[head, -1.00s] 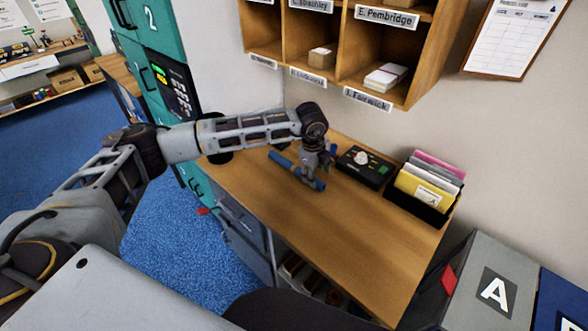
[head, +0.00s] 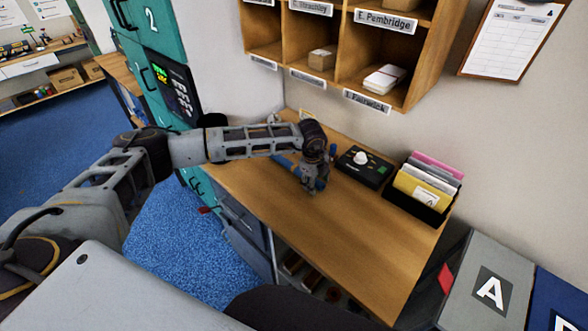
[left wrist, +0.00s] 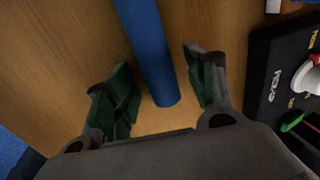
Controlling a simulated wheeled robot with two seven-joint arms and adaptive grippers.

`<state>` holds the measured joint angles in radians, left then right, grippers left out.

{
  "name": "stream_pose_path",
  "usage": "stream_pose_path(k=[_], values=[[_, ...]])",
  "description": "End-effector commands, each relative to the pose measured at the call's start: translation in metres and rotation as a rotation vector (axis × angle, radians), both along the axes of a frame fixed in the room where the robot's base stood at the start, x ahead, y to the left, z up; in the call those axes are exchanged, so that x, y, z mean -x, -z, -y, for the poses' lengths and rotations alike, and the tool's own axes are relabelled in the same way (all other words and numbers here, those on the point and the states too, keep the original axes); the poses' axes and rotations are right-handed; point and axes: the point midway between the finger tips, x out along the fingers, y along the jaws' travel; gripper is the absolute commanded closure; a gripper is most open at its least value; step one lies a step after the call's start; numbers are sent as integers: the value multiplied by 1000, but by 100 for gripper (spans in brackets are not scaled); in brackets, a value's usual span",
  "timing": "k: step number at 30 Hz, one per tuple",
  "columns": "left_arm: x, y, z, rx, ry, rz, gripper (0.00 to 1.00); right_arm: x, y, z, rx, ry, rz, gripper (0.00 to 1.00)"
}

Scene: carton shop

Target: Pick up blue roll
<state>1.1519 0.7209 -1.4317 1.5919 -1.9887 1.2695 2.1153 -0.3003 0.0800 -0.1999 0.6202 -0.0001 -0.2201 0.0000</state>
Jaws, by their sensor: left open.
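The blue roll (head: 284,161) lies on the wooden desk (head: 340,231), partly hidden behind my left arm and gripper in the head view. In the left wrist view the blue roll (left wrist: 151,52) runs down from the top edge, and its near end lies between my fingers. My left gripper (head: 313,188) points down at the desk. In the left wrist view its fingers (left wrist: 160,92) are open, one on each side of the roll, with a gap on both sides. My right gripper is in neither view.
A black box with a white knob (head: 363,163) sits just right of the gripper. A black file holder (head: 418,207) with folders stands farther right. Wooden pigeonholes (head: 333,52) hang above the desk. The front of the desk top is clear.

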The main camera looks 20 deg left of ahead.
Motion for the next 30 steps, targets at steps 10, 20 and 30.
stream_pose_path(k=[10,20,30], values=[[0,0,0,0,0,0,82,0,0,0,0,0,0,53],[0,-1,0,0,0,1,95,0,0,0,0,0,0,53],[-1,-22,0,0,0,4,95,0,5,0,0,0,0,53]])
